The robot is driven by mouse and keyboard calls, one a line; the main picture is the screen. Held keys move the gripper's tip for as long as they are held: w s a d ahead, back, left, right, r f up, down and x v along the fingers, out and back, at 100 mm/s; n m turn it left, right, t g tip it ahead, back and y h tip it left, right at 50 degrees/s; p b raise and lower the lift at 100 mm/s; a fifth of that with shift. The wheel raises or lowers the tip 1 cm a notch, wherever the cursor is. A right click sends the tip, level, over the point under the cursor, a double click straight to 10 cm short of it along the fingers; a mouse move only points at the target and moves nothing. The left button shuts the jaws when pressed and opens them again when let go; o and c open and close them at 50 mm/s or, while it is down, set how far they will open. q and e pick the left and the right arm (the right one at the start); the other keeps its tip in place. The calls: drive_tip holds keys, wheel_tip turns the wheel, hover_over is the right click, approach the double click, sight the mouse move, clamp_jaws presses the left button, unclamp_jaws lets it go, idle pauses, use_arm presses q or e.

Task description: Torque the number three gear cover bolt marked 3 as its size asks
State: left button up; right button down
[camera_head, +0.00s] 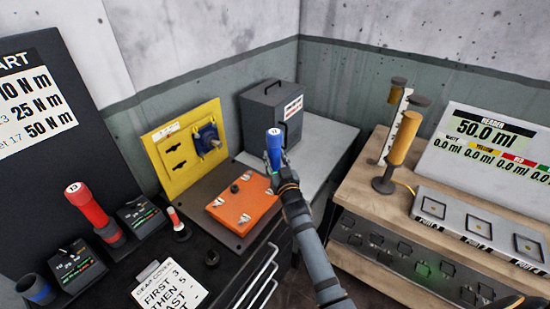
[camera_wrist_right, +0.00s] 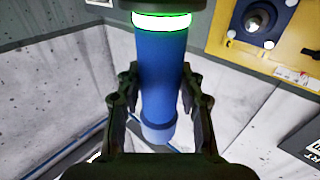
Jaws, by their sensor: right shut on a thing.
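The orange gear cover (camera_head: 256,213) lies on a dark plate at the bench's middle, with several silver bolts and a dark knob. The bolts' marks are too small to read. My right gripper (camera_head: 279,165) is shut on the blue tool (camera_head: 274,145), above and beyond the cover's far right corner. In the right wrist view the fingers (camera_wrist_right: 160,105) close around the blue tool's barrel (camera_wrist_right: 160,75), which has a green-lit ring. Its lower end in the head view is hidden by the gripper. A card (camera_head: 168,290) reads "GEAR COVER FIRST 3 THEN", partly cut off. My left gripper is not in view.
A red tool marked 13 (camera_head: 88,207) stands upright at the left near two small displays. A torque chart (camera_head: 35,95) lists 10, 25 and 50 N m. A yellow panel (camera_head: 173,175) and a grey box (camera_head: 271,107) stand behind. Grey top right of the cover is clear.

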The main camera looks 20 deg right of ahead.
sight(276, 148)
drive_tip(key=shift+w+r+p, duration=0.1)
drive_tip(key=shift+r+p, duration=2.25)
drive_tip(key=shift+r, duration=0.25)
